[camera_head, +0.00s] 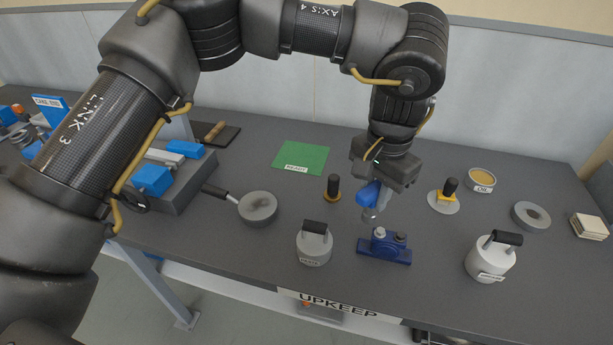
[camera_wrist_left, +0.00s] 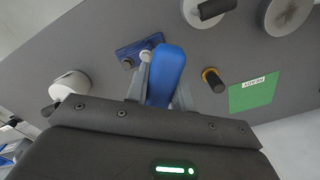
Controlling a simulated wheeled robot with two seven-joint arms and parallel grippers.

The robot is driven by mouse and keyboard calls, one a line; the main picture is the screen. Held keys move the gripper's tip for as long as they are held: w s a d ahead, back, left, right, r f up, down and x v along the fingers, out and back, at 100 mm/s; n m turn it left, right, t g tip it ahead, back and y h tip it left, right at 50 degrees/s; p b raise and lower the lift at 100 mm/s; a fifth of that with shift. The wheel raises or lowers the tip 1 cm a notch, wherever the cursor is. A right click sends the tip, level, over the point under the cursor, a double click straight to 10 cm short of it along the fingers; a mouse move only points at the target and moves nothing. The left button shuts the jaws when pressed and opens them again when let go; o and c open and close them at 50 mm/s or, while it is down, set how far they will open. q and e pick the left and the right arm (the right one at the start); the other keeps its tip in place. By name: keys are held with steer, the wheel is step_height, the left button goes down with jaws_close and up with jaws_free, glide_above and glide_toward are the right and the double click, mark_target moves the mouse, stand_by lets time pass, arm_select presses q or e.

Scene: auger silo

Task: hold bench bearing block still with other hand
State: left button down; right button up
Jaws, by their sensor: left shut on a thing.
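The bench bearing block (camera_head: 385,251) is dark blue with grey bolt-like knobs on top and sits upright near the table's front edge. It also shows in the left wrist view (camera_wrist_left: 134,50), beyond the fingers. My left gripper (camera_head: 376,195) reaches down from above, a little behind the block. It is shut on a blue-handled tool (camera_head: 366,193) whose grey tip points down toward the block. I cannot tell whether the tip touches it. The blue handle fills the space between the fingers in the left wrist view (camera_wrist_left: 167,72). My right gripper is not in view.
White lidded canisters with black handles stand left (camera_head: 313,244) and right (camera_head: 491,258) of the block. A vise-like fixture (camera_head: 178,185) stands at left.

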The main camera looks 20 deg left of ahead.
arm_select(q)
steer(key=d+m, duration=0.2)
steer(key=d, duration=0.5)
steer(key=shift+w+r, duration=0.3)
steer(key=shift+r, duration=0.05)
steer(key=shift+d, duration=0.1)
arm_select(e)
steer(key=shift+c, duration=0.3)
